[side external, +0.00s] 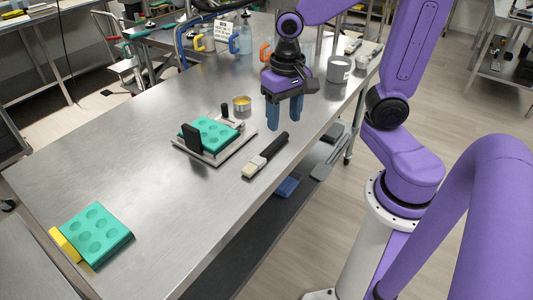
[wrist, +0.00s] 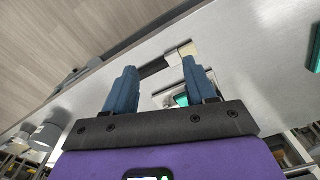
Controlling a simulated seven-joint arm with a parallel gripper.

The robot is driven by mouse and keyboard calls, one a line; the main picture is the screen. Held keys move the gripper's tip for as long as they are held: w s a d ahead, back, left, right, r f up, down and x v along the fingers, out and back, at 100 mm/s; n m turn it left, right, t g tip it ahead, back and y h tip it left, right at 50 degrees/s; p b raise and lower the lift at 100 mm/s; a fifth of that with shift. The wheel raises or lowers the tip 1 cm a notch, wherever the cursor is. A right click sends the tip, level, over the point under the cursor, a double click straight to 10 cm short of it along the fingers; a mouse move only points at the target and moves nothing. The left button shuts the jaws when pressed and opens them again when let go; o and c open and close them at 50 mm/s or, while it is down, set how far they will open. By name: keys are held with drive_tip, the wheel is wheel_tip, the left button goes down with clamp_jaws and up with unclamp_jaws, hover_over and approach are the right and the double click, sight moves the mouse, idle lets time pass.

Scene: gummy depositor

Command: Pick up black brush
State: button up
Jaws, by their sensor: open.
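The black brush (side external: 273,147) lies flat on the steel table near its front edge, its pale bristle end pointing to the lower left in the side view. My gripper (side external: 285,123) is open and empty, fingers pointing down, close to the handle end and apparently above the table. In the wrist view the brush (wrist: 155,67) shows beyond and between the two blue fingers (wrist: 160,68).
A teal mould (side external: 215,133) sits in a metal frame left of the brush, with a small yellow-filled cup (side external: 242,103) behind. Another teal mould (side external: 97,233) lies at the near left. A grey pot (side external: 339,69) stands beyond my gripper. The table's middle left is clear.

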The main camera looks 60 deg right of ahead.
drive_tip(key=w+d+m, duration=0.7)
drive_tip(key=m, duration=0.7)
hover_over(275, 142)
drive_tip(key=f, duration=1.1)
drive_tip(key=shift+s+a+f, duration=0.2)
drive_tip(key=shift+s+f, duration=0.05)
drive_tip(key=shift+f, duration=0.05)
drive_tip(key=shift+w+f, duration=0.15)
drive_tip(key=shift+f, duration=1.2)
drive_tip(key=shift+w+f, duration=0.1)
drive_tip(key=shift+f, duration=1.2)
clamp_jaws()
